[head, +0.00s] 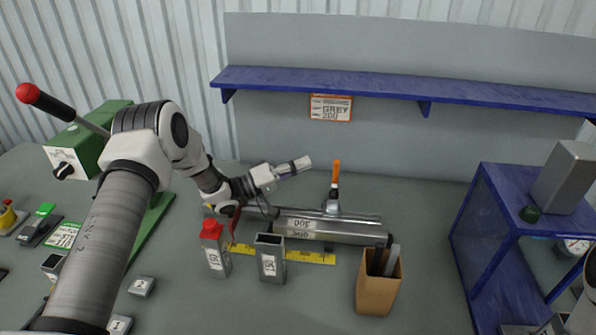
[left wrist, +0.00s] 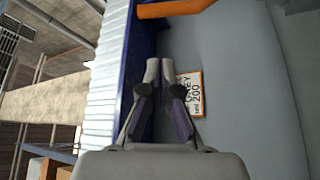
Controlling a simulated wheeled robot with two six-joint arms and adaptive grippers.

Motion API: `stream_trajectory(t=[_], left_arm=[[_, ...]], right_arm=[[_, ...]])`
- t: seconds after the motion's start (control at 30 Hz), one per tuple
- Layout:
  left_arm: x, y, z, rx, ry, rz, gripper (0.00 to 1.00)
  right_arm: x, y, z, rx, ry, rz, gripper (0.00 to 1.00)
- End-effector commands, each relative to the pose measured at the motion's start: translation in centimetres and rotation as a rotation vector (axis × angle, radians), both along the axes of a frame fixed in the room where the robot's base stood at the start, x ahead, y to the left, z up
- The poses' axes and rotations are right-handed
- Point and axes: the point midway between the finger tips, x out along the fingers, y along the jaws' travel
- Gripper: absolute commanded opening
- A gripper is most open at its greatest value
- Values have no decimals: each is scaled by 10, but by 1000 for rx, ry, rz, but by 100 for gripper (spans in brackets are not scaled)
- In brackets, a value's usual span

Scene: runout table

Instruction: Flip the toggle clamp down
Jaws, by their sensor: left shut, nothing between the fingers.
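The toggle clamp (head: 335,205) stands behind a grey metal bar (head: 325,229) on the table in the head view. Its orange-tipped handle (head: 336,176) points straight up. An orange bar, which looks like the same handle (left wrist: 175,8), crosses the top of the left wrist view. My left gripper (head: 307,162) is just left of the handle, near the height of its tip, and apart from it. Its fingers (left wrist: 160,68) are together and empty. My right gripper does not show.
A red-capped bottle (head: 214,252), an open metal box (head: 270,262) and a brown holder (head: 378,287) stand in front of the bar. A blue shelf (head: 380,91) runs along the wall above. A blue stand (head: 500,230) is at the right.

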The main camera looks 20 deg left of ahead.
Motion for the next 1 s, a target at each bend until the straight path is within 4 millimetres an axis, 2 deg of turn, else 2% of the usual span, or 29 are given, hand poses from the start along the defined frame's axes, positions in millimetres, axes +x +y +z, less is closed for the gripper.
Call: stream_trajectory(t=[0.27,0.33,0.53,0.87,1.0], left_arm=[[41,-45,12,2,-2,-4,0],[32,-50,12,-2,6,-1,0],[13,-60,0,0,2,-1,0],[10,-61,-3,0,1,-1,0],[12,-60,-8,6,-19,-1,0]], right_arm=[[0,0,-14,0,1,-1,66],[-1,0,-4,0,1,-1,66],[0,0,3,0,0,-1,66],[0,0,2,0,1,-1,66],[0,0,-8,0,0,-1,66]])
